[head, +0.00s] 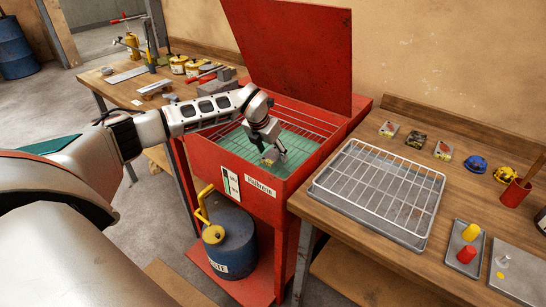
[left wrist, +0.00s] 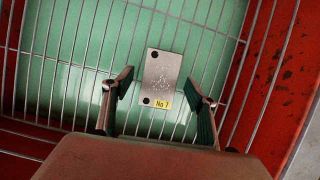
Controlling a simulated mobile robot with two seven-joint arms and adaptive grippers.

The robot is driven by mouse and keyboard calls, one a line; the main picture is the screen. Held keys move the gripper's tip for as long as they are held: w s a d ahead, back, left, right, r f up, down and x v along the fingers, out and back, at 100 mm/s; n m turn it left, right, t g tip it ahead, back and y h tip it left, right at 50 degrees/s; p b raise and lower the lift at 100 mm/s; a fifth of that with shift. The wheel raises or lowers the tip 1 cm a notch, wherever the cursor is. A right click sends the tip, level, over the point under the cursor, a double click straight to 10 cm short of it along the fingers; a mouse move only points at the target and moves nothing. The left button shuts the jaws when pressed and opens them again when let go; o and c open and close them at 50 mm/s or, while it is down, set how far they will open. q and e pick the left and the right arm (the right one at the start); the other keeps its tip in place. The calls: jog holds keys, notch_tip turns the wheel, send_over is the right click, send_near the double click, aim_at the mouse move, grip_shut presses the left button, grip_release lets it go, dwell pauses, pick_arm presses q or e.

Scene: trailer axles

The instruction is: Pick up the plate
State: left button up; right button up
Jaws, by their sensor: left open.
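The plate (left wrist: 162,78) is a small grey metal rectangle with two dark holes, an engraved mark and a yellow label reading "No 7". It lies on the wire rack in the red parts washer (head: 262,190), above green liquid. In the head view the plate (head: 270,155) is small and partly covered by my gripper. My left gripper (head: 274,146) is over the rack inside the washer. In the left wrist view its open fingers (left wrist: 160,98) show on either side of the plate, apart from it, with nothing held. My right gripper is not in view.
The washer's raised red lid (head: 293,50) stands behind my gripper, and its red walls surround the rack. A wooden bench at right bears a tray with a wire rack (head: 380,190). A blue drum (head: 230,240) stands below the washer.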

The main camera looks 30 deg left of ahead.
pick_arm(q)
jog(key=shift+f, duration=0.25)
dwell(0.4)
grip_shut()
